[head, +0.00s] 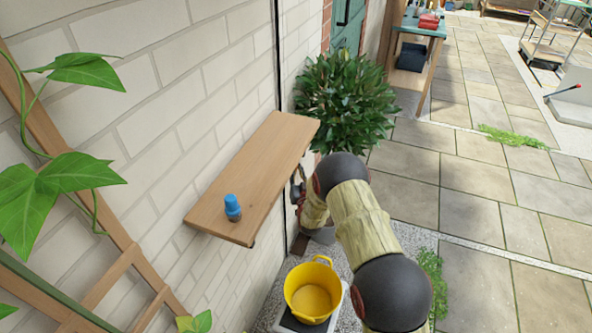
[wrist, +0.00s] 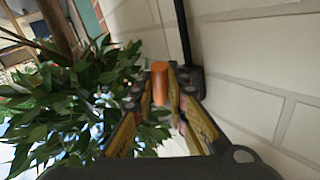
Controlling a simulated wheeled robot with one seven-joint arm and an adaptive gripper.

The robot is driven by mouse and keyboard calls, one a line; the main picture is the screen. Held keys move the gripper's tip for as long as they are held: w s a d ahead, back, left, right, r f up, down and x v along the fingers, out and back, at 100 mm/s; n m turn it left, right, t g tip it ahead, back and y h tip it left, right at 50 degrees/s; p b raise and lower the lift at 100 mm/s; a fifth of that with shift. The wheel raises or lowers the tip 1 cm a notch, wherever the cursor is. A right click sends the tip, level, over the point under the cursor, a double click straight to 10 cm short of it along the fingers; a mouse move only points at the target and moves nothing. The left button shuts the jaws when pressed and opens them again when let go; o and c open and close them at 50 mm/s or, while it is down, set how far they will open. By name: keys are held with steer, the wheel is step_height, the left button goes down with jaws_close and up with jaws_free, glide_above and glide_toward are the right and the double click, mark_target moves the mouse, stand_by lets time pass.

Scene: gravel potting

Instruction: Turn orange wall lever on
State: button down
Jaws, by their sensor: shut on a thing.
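The orange wall lever (wrist: 160,85) shows in the wrist view as a short orange cylinder close to the white wall, beside a dark vertical pipe (wrist: 184,30). My gripper (wrist: 163,100) has its yellow-padded fingers on both sides of the lever and is shut on it. The lever's lower part and its joint with the pipe are partly hidden by the fingers. In the head view my arm reaches under the far end of the wooden shelf, and the lever is hidden there. I cannot tell the lever's turned position.
A wooden wall shelf (head: 245,170) carries a blue-capped bottle (head: 232,207) just left of my arm. A yellow bucket (head: 312,291) stands below it. A leafy bush (head: 345,98) is close behind my gripper. Open paving (head: 480,170) lies to the right.

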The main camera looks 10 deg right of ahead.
steer(key=shift+w+d+f+t+b, duration=0.1)
steer(key=shift+f+t+b, duration=0.25)
steer(key=shift+b, duration=0.75)
steer(key=b, duration=0.2)
steer(key=n+t+b, duration=0.1)
steer(key=b, duration=0.1)
steer(key=shift+w+d+f+n+t, duration=0.2)
steer(key=shift+w+n+t, duration=0.05)
steer(key=shift+w+n, duration=0.05)
steer(key=shift+w+d+t+b, duration=0.1)
steer(key=shift+t+b, duration=0.2)
steer(key=shift+b, duration=0.2)
steer(key=shift+w+r+n+t+y, duration=0.2)
steer(key=shift+n+t+y, duration=0.15)
steer(key=shift+n, duration=0.25)
steer(key=c, duration=2)
jaws_free()
steer(key=shift+c, duration=0.2)
steer(key=v, duration=1.2)
